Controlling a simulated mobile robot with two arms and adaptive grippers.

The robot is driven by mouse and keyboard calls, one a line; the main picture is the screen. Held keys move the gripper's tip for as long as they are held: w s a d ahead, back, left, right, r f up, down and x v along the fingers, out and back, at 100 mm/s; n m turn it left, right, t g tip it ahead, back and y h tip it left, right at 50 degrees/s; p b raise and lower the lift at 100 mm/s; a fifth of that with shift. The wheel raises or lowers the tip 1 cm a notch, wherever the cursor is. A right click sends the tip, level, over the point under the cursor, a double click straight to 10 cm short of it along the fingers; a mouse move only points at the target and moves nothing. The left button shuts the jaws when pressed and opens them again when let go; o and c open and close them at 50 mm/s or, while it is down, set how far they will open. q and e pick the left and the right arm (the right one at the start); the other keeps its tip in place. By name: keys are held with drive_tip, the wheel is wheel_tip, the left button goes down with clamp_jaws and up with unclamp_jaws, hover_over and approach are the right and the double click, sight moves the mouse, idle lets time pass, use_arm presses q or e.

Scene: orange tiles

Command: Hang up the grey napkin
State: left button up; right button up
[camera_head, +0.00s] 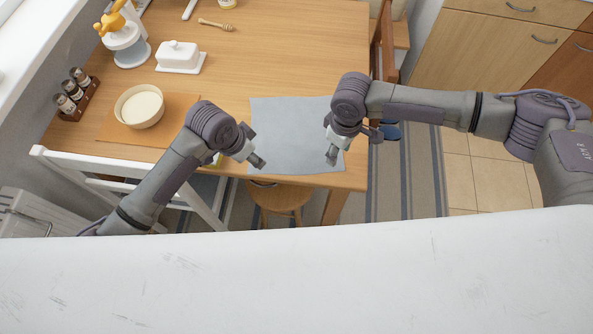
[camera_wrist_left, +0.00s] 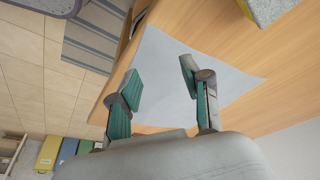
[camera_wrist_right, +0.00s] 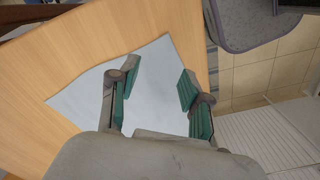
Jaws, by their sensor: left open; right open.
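The grey napkin (camera_head: 285,128) lies flat on the wooden table, near its front right corner. My left gripper (camera_head: 257,161) is over the napkin's front left part, and my right gripper (camera_head: 333,150) is over its right part. Both are open and empty. In the left wrist view the napkin (camera_wrist_left: 170,88) shows between and beyond the open fingers (camera_wrist_left: 162,80). In the right wrist view the napkin (camera_wrist_right: 152,95) also lies beyond the open fingers (camera_wrist_right: 158,80). Whether any fingertip touches the cloth is hard to tell. I cannot make out a hook or hanger.
A bowl (camera_head: 143,106) on an orange mat, a butter dish (camera_head: 180,55), a spice rack (camera_head: 78,95) and a juicer (camera_head: 124,42) stand on the table's left. A white frame (camera_head: 75,160) is at its front left, and a stool (camera_head: 281,197) stands below the front edge.

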sight(254, 169)
use_arm(q)
drive_tip(key=shift+f, duration=2)
use_arm(e)
drive_tip(key=shift+f, duration=2.05)
use_arm(q)
drive_tip(key=shift+f+b, duration=0.3)
use_arm(e)
drive_tip(key=shift+f, duration=0.25)
use_arm(q)
drive_tip(key=shift+r, duration=0.1)
drive_tip(key=shift+c, duration=0.5)
use_arm(e)
drive_tip(key=shift+r, duration=0.1)
drive_tip(key=shift+c, duration=0.6)
use_arm(q)
drive_tip(key=shift+s, duration=0.1)
drive_tip(key=c, duration=0.8)
use_arm(e)
drive_tip(key=shift+s, duration=0.1)
clamp_jaws()
use_arm(q)
clamp_jaws()
drive_tip(key=shift+a+f, duration=0.15)
drive_tip(key=shift+f, duration=0.05)
drive_tip(key=shift+r, duration=0.1)
